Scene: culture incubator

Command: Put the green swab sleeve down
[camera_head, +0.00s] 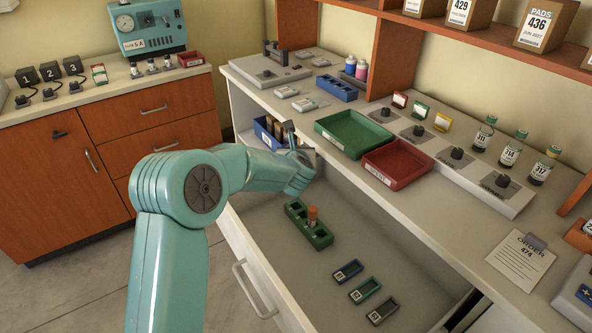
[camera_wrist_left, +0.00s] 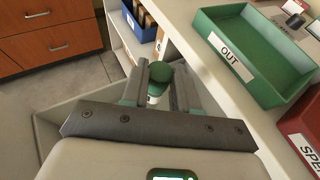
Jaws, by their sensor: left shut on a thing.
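The green swab sleeve (camera_wrist_left: 160,74) shows in the left wrist view as a round green top with a paler body below it. It sits between the fingers of my left gripper (camera_wrist_left: 161,88), which is shut on it. In the head view my left gripper (camera_head: 291,137) is beside the counter's left edge, near a blue bin, above the back of the open drawer. I cannot make out the sleeve clearly there. My right gripper is in neither view.
The open drawer (camera_head: 333,212) holds a green block (camera_head: 296,213) with an orange-topped item standing in it, and three small trays (camera_head: 365,294) with bare floor around them. A green OUT tray (camera_head: 353,133) and a red tray (camera_head: 398,165) stand on the counter. The blue bin (camera_head: 266,133) is close behind the gripper.

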